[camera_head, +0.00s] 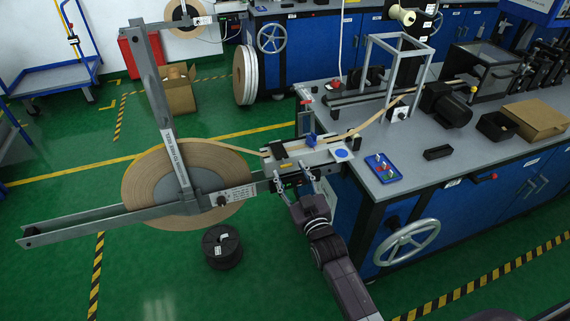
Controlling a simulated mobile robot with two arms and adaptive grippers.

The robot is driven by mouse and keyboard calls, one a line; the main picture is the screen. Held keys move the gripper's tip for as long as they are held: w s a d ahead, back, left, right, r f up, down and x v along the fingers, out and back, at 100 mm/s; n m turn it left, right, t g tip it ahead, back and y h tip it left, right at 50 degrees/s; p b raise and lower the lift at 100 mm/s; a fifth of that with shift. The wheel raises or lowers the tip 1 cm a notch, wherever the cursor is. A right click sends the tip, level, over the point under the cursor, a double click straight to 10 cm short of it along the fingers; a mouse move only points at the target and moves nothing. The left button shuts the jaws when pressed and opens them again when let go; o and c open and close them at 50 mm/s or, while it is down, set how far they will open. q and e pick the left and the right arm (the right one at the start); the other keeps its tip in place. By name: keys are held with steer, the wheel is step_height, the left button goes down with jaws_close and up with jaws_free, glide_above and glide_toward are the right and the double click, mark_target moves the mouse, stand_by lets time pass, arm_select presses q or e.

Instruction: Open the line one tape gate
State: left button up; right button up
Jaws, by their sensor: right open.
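A large roll of tan tape (150,183) is mounted on a grey payoff arm in the left half of the view. Its tape strip (232,147) runs right to a small guide plate assembly (325,156) at the bench corner. A small blue part (311,139) stands up on this assembly; I cannot tell if it is the gate, or whether the gate is open. My right gripper (295,182) is open at the near edge of the assembly, its fingers pointing up at it. Whether the fingers touch it is unclear. My left gripper is out of view.
The grey workbench (448,177) holds a blue tray (383,167), a black motor (447,104) and a brown box (536,119). A handwheel (406,242) sticks out from its front. A black spool (222,246) stands on the green floor below the roll.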

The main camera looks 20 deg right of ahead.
mark_target(286, 164)
steer(key=shift+w+a, duration=0.15)
steer(key=shift+w, duration=1.8)
steer(key=shift+c, duration=0.6)
jaws_close()
